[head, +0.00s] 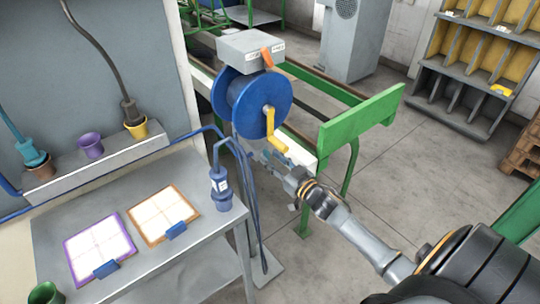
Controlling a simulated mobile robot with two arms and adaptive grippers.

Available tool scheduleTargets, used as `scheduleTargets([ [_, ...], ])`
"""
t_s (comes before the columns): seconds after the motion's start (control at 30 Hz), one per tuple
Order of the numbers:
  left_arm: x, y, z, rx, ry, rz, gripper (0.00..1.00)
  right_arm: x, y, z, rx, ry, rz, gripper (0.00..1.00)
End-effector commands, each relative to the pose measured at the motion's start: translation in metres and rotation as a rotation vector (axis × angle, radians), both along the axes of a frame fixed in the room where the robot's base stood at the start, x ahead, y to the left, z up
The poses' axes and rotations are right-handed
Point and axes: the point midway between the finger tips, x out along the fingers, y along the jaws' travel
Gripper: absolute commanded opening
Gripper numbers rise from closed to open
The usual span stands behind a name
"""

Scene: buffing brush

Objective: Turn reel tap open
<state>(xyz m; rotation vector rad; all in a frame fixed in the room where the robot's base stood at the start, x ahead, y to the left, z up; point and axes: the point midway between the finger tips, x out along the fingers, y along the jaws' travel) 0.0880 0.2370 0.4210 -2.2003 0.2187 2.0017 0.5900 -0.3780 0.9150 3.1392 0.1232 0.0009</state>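The blue hose reel (258,100) stands at the upper middle, below a grey box (250,46). A small orange lever (267,58) sticks up at the front of the box; it looks like the reel tap. A yellow crank (271,128) is on the reel's front face. My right gripper (258,152) is just below the reel, close to the lower end of the crank and well below the orange lever. Its fingers are small and partly lost against the hoses, so I cannot tell whether they are open or touch anything. My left gripper is not in view.
A grey bench (200,262) on the left bears two framed tile pads and a blue plug connector (221,188). Blue hoses (256,205) hang beside it. A green frame (362,115) stands right of the reel. The floor at right is clear before the shelf (478,75).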

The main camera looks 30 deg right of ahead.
Motion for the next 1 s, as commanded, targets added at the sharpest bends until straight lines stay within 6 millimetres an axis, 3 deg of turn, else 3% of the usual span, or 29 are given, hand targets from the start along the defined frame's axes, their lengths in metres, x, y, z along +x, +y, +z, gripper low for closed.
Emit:
scheduleTargets([
  [0.2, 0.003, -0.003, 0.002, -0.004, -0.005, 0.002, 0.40, 0.017, 0.001, 0.000, 0.000, 0.001, 0.000, 0.33],
  [0.47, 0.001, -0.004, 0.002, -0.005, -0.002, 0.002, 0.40, 0.018, 0.002, -0.001, 0.000, 0.001, 0.000, 0.33],
  [0.5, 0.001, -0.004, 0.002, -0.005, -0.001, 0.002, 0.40, 0.018, 0.002, -0.001, 0.000, 0.001, 0.000, 0.31],
  [0.67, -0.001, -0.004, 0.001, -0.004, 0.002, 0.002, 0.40, 0.018, 0.002, 0.000, 0.000, 0.001, 0.000, 0.00],
  [1.0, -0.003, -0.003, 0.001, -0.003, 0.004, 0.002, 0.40, 0.019, 0.002, 0.001, -0.010, -0.003, 0.000, 0.00],
])
